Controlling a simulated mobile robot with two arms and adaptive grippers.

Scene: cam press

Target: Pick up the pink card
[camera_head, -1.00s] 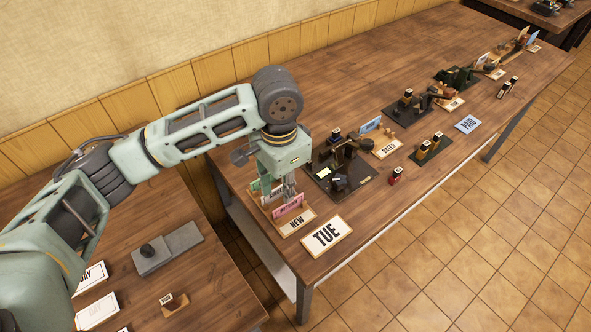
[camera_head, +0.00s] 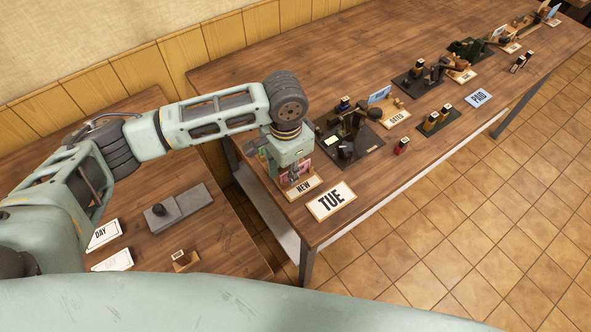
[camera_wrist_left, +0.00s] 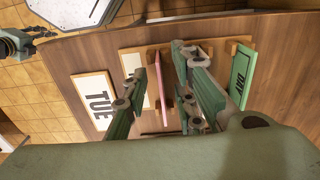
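The pink card (camera_head: 300,164) stands upright in the NEW holder (camera_head: 302,187) near the left end of the long table. My left gripper (camera_head: 293,177) is lowered at the card. In the left wrist view the pink card (camera_wrist_left: 159,80) shows edge-on between the fingers of my left gripper (camera_wrist_left: 160,88), with gaps on both sides. The fingers are apart, so the gripper is open and holds nothing.
The TUE card (camera_head: 331,200) lies at the table's front edge. A green DAY card (camera_wrist_left: 240,76) stands in a holder beside the fingers. A dark press (camera_head: 347,137) stands to the right of the gripper. A side table (camera_head: 215,240) is at the left.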

